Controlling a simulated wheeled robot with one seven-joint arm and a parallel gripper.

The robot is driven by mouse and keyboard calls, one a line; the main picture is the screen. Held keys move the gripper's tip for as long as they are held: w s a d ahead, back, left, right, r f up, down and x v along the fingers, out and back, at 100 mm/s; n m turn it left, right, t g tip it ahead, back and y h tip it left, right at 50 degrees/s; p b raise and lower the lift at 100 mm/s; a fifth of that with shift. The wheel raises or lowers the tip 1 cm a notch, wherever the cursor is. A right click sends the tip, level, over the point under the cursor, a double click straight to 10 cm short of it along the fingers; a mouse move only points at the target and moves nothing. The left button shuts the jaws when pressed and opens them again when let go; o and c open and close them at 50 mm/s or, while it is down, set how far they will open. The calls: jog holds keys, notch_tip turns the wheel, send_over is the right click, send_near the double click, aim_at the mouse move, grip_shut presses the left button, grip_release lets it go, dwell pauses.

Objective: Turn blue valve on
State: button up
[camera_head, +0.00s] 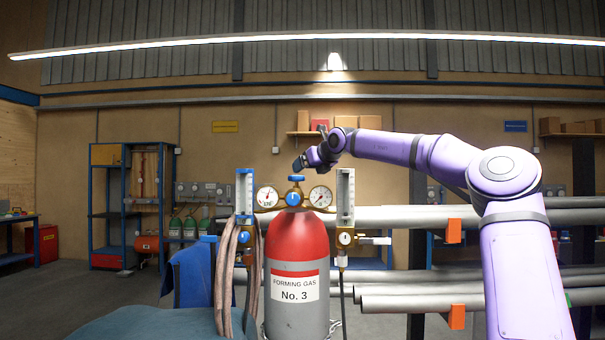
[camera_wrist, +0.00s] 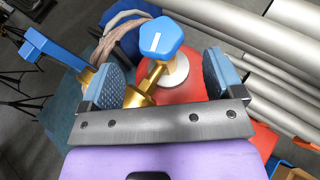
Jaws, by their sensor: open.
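The blue valve knob (camera_head: 296,178) sits on top of the brass fitting above a grey gas cylinder (camera_head: 293,265) with a red shoulder, labelled "FORMING GAS No. 3". In the wrist view the knob (camera_wrist: 168,33) is many-sided with a white line on its face. My gripper (camera_head: 302,162) is just above the knob in the head view. In the wrist view my gripper (camera_wrist: 163,72) is open, with its blue pads on either side below the knob's image. The knob appears apart from both pads.
Two round gauges (camera_head: 267,196) (camera_head: 320,196) and two upright flow meters (camera_head: 245,195) (camera_head: 345,200) flank the valve. Hoses (camera_head: 226,275) hang at the left. Grey pipes (camera_head: 400,215) on a rack lie behind at the right.

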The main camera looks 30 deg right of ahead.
jog(key=shift+v, duration=1.55)
